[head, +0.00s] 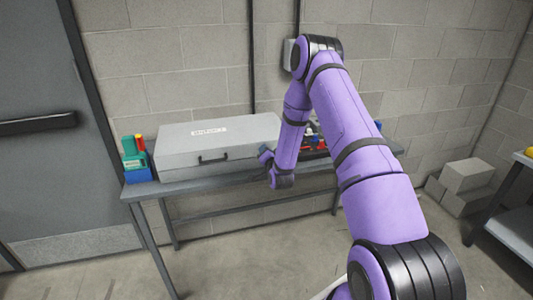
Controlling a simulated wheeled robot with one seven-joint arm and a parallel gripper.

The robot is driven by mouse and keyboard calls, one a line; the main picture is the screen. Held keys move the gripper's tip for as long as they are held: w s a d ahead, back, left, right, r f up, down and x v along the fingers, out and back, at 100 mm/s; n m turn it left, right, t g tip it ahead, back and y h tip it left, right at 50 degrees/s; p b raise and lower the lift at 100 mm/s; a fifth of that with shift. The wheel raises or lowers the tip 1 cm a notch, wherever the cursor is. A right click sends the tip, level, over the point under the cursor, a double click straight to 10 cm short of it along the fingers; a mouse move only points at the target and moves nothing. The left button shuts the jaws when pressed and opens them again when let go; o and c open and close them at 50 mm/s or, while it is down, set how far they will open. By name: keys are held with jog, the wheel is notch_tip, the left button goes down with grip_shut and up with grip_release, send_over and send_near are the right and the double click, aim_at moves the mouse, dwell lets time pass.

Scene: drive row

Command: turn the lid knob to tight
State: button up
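I cannot make out a lid knob in the head view. A closed grey case (190,150) with a white label on top and a black handle (213,158) on its front sits on the bench (190,186). My purple arm reaches up and then down beside the case's right end. My gripper (265,155) is small and partly hidden by my wrist there, so its fingers cannot be told. Whether it touches anything is also unclear. Red and dark items (314,142) on the bench are partly covered by my arm.
A blue bin (138,175) with green and red items stands at the bench's left end. A grey door (45,120) is at the left. Grey blocks (467,188) lie by the wall at the right, near another table (510,228). The floor in front is clear.

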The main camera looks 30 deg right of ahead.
jog(key=m, duration=0.5)
jog(key=shift+m, duration=0.3)
jog(key=m, duration=0.5)
jog(key=shift+m, duration=0.3)
jog(key=o, duration=0.9)
jog(key=shift+s, duration=0.1)
jog(key=v, duration=1)
jog(key=shift+s+a, duration=0.1)
jog(key=shift+s, duration=0.25)
jog(key=shift+w, duration=0.1)
